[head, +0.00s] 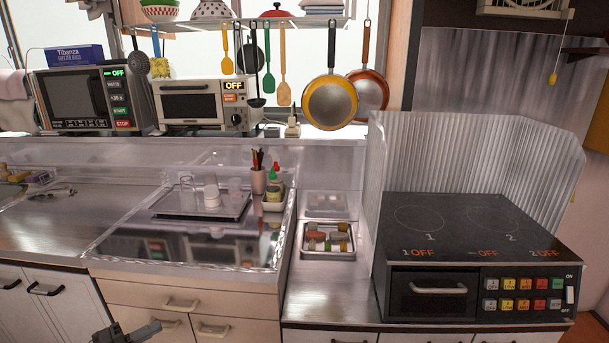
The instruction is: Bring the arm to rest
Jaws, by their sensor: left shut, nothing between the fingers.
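My left gripper (140,331) shows at the bottom edge of the head view, left of the middle. It is dark grey, shut and empty. It is in front of the drawers (181,305) below the counter and touches nothing that I can see. Most of my left arm is below the picture. My right gripper is not in view.
A stove (440,245) stands at right. A microwave (75,100) and toaster oven (190,107) sit on the back ledge. Pans (330,102) hang above.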

